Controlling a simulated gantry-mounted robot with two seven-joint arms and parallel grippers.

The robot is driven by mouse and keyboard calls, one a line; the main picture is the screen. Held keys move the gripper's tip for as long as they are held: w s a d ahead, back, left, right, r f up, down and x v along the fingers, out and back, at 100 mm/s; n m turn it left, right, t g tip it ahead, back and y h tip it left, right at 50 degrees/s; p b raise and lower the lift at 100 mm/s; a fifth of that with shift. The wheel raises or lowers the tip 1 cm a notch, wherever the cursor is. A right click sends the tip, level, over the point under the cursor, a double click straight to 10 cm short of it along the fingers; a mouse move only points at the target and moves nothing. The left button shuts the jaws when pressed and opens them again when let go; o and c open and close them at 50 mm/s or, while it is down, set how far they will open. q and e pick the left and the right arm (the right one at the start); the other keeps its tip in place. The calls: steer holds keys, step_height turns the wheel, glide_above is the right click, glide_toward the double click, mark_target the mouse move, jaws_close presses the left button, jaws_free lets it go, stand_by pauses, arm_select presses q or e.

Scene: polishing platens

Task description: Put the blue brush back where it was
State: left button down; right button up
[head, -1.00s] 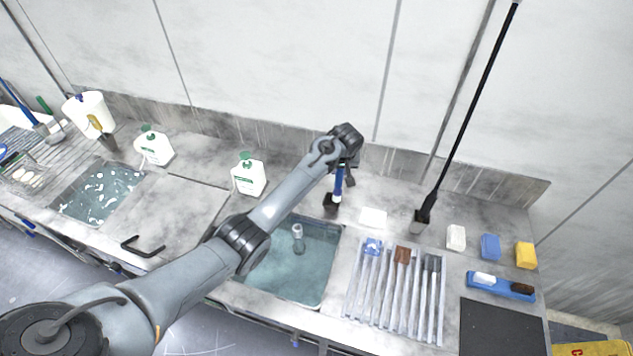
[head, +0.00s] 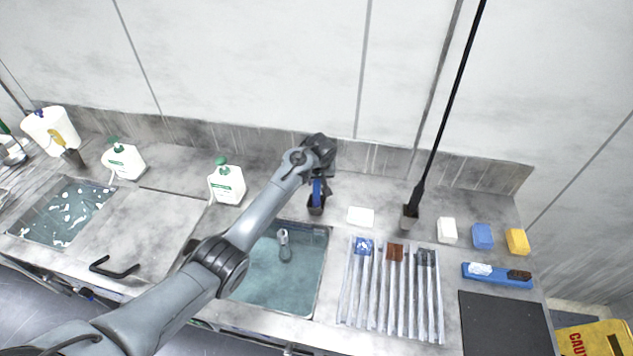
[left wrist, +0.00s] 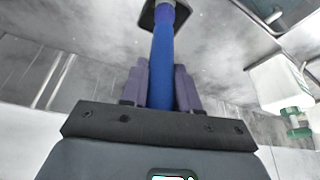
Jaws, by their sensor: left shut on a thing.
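The blue brush (head: 316,192) stands roughly upright at the back of the counter, behind the right-hand sink. My left gripper (head: 321,178) is shut on its blue handle from above. In the left wrist view the handle (left wrist: 161,60) runs between my two fingers (left wrist: 160,70). The brush's lower end is at the mouth of a small dark square cup (head: 316,209), which also shows at the top edge of the left wrist view (left wrist: 148,17). The bristles are hidden, and how deep they sit cannot be told. My right gripper is not in view.
A white block (head: 361,216) and a cup with a tall black rod (head: 410,217) stand right of the brush. A green-capped white bottle (head: 227,182) is to the left. The water-filled sink (head: 300,265) and a rack of brushes (head: 343,300) lie in front.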

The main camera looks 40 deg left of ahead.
arm_select(q)
steer(key=c, duration=0.8)
jaws_free()
